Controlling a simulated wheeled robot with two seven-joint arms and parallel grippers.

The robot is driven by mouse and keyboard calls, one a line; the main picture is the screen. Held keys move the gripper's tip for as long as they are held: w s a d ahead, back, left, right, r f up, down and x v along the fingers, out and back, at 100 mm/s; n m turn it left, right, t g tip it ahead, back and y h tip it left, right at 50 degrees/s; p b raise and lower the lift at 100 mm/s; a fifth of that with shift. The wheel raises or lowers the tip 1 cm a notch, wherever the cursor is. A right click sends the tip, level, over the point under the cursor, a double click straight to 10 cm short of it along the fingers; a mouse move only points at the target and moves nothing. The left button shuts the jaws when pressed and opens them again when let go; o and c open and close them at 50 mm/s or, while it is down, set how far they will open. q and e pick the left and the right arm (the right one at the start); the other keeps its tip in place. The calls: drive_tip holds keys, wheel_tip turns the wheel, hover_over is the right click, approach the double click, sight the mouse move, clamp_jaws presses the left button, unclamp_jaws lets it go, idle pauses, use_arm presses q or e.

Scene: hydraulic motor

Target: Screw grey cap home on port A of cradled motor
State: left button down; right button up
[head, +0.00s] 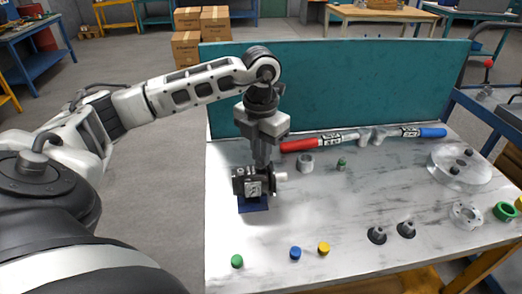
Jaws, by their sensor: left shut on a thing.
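The dark motor (245,187) sits upright in a blue cradle (254,205) at the left part of the table, with a light shaft (281,177) pointing right. My left gripper (262,160) points straight down at the motor's top. Its fingers are shut, touching or just above the top port area. The grey cap is hidden between the fingers; I cannot see its thread or how it sits on the port. No other grey cap shows on the table. My right gripper is out of view.
Green (237,261), blue (295,253) and yellow (323,248) caps lie at the front. A grey ring (306,165), a small green part (341,164), red-handled (299,145) and blue-handled (432,133) tools lie behind. A teal panel (340,85) closes the back. The table's middle is clear.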

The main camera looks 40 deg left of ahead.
use_arm(q)
drive_tip(key=m, duration=0.3)
drive_tip(key=shift+f+b, duration=0.15)
drive_tip(key=shift+b, duration=0.2)
drive_tip(key=shift+m, duration=1.2)
drive_tip(key=shift+m+b, duration=0.3)
drive_tip(key=shift+m, duration=0.2)
drive_tip(key=m, duration=0.3)
drive_tip(key=shift+a+m+b, duration=0.1)
drive_tip(key=shift+m+b, duration=0.2)
drive_tip(key=c, duration=1.5)
unclamp_jaws()
